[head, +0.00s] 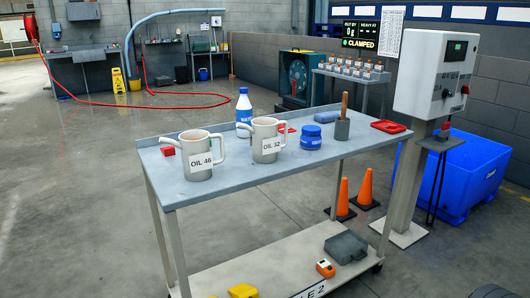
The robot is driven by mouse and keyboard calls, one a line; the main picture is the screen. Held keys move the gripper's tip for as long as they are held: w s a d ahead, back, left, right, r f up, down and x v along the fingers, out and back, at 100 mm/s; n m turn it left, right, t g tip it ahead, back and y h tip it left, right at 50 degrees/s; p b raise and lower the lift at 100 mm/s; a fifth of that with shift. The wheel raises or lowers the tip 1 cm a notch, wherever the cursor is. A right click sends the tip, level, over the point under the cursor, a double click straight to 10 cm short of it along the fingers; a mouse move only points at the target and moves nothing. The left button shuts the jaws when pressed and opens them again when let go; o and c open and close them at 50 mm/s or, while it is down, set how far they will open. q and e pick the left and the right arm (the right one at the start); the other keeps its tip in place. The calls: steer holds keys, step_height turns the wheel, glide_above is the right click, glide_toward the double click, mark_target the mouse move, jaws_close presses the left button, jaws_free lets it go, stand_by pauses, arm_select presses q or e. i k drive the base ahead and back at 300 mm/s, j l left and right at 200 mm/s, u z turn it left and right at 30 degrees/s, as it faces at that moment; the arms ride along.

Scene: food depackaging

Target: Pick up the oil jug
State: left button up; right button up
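Two white jugs stand upright on the grey metal table (255,189). The jug labelled OIL 46 (198,148) is near the left end, with its handle on the right side and a spout on the left. The jug labelled OIL 32 (267,131) stands to its right and a little further back, its handle also on the right. Both look open at the top; what is inside cannot be made out. Neither of my grippers shows in the head view, and nothing is touching the jugs.
A blue-and-white bottle (244,114) stands behind the jugs. A control box (434,75) on a post stands beyond the right end. Orange cones (365,189) stand behind.

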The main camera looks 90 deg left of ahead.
mark_target(198, 163)
steer(key=u, duration=3.35)
steer(key=i+l, duration=0.1)
steer(key=l, duration=0.8)
steer(key=i+l, duration=0.15)
steer(key=l, duration=0.8)
steer(key=i+l+z, duration=0.1)
steer(key=l, duration=0.35)
steer(key=i+l, duration=0.15)
steer(key=l, duration=0.3)
